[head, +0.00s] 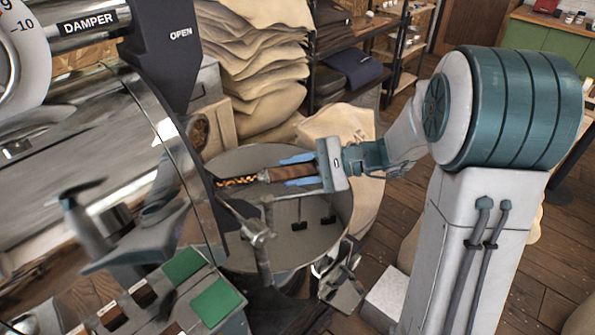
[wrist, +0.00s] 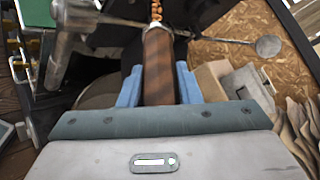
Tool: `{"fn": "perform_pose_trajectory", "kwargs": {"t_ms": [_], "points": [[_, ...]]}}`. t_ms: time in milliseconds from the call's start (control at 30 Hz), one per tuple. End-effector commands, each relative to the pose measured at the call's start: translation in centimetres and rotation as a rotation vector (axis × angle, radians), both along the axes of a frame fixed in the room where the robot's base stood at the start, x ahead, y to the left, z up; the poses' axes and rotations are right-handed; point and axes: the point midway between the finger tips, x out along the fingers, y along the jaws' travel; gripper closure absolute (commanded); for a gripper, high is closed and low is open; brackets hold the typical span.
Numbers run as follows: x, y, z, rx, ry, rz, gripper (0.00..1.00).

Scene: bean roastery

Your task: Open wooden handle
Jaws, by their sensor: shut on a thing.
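The wooden handle (head: 293,171) is a brown striped bar with a patterned, brassy section at its left end, near the dark front of the roaster. In the head view it lies roughly level above the round cooling tray (head: 343,211). My gripper (head: 295,170) reaches in from the right, with its blue fingers on both sides of the handle. The wrist view shows the handle (wrist: 158,68) running away from the palm between the two fingers. The gripper is shut on it. The handle's near end is hidden by the palm.
The roaster drum (head: 80,150) fills the left, with a green-topped button panel (head: 183,266) below. Stacked sacks (head: 262,60) and a shelf (head: 372,45) stand behind. A metal arm (head: 258,235) crosses the tray.

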Motion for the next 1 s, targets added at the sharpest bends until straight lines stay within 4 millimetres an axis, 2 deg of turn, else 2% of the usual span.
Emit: {"fn": "perform_pose_trajectory", "kwargs": {"t_ms": [400,433,500,833,1000], "points": [[-0.1,0.1,0.1,0.001,-0.003,0.02,1.0],[-0.1,0.1,0.1,0.001,-0.003,0.019,0.67],[0.0,0.1,0.1,0.001,-0.003,0.018,0.49],[0.0,-0.4,0.1,0.001,-0.002,0.014,0.49],[0.0,-2.5,0.6,0.0,-0.004,0.011,0.49]]}}
